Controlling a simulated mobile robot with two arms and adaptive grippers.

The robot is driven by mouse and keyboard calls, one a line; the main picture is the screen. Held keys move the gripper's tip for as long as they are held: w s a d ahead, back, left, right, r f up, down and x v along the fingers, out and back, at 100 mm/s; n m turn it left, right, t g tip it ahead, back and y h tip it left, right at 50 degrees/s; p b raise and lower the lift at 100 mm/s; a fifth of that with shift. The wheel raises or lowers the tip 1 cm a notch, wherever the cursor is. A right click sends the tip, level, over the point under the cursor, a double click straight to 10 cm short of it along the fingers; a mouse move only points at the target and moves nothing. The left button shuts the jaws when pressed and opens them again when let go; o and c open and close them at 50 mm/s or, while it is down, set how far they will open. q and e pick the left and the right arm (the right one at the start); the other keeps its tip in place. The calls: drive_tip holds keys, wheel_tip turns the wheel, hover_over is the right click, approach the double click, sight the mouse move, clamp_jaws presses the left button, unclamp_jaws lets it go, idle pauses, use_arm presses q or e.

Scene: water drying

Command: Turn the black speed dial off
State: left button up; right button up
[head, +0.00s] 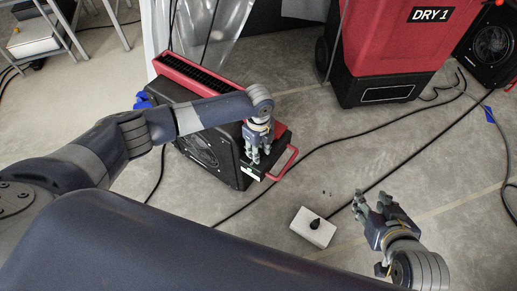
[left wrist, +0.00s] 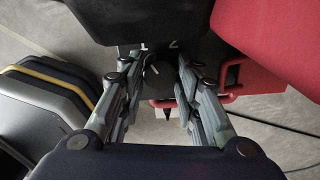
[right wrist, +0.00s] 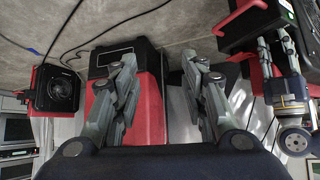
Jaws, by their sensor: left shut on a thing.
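The black speed dial (left wrist: 158,74) shows in the left wrist view as a round knob with a white pointer line, below the printed marks 1 and 2. My left gripper (left wrist: 155,82) has its fingers on both sides of the dial and is shut on it. In the head view my left gripper (head: 254,152) points down at the end of the red and black blower (head: 215,150), and the dial is hidden there. My right gripper (head: 374,208) is open and empty over the floor at the right; its spread fingers also show in the right wrist view (right wrist: 158,65).
A white box (head: 313,230) with a small black object on top lies on the floor between the grippers. A red handle (head: 284,165) sticks out beside my left gripper. A red DRY 1 machine (head: 385,50) stands at the back. Black cables cross the floor.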

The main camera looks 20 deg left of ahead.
drive_tip(key=shift+s, duration=0.1)
use_arm(q)
drive_tip(key=shift+r+n+p, duration=0.15)
drive_tip(key=shift+n+p, duration=0.65)
drive_tip(key=shift+p, duration=0.4)
drive_tip(key=shift+n+p, duration=0.8)
drive_tip(key=shift+p, duration=0.15)
use_arm(e)
drive_tip(key=shift+s+d+f+g+h, duration=0.85)
drive_tip(key=shift+s+d+g, duration=1.4)
drive_tip(key=shift+s, duration=2.9)
use_arm(q)
drive_tip(key=shift+n+p, duration=1.2)
drive_tip(key=shift+n, duration=0.3)
use_arm(e)
wheel_tip(320, 180, down, 11)
drive_tip(key=w+a+g, duration=0.1)
drive_tip(key=shift+w+a+r+g, duration=0.15)
drive_tip(key=shift+w+a+g, duration=0.1)
drive_tip(key=shift+a+g, duration=0.1)
use_arm(q)
drive_tip(key=o, duration=1.1)
drive_tip(key=shift+c, duration=0.2)
